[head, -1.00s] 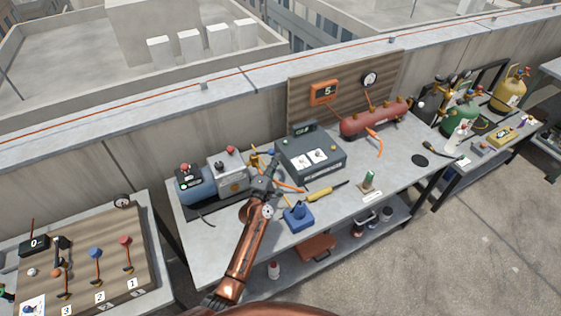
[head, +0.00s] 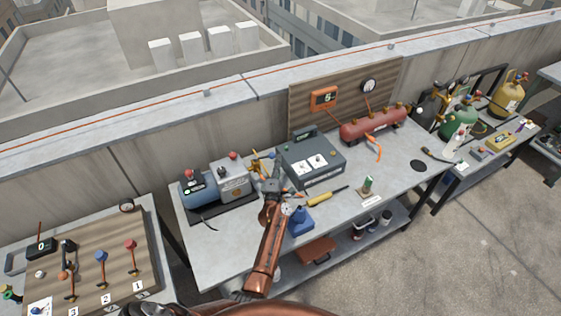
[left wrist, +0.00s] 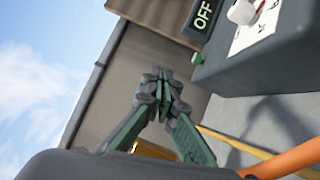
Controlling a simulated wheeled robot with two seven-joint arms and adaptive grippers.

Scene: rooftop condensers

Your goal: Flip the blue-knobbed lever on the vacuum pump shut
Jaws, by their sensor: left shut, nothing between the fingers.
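The vacuum pump (head: 199,190), a blue cylinder joined to a grey block (head: 234,181) with a red knob on top, stands at the left of the long workbench. Brass fittings (head: 256,166) stick out at its right side. The blue-knobbed lever is too small to make out for certain there, and its position cannot be told. My left gripper (head: 271,184) is just right of the pump, in front of the fittings, and holds nothing. In the left wrist view its green-grey fingers (left wrist: 164,92) are closed together. My right gripper is not in view.
A dark grey box (head: 312,163) stands close right of the gripper; its display reads OFF in the wrist view. A blue item (head: 301,222) and a yellow-handled tool (head: 326,195) lie nearby. A red tank (head: 372,126) is farther right. A lever board (head: 85,262) stands left.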

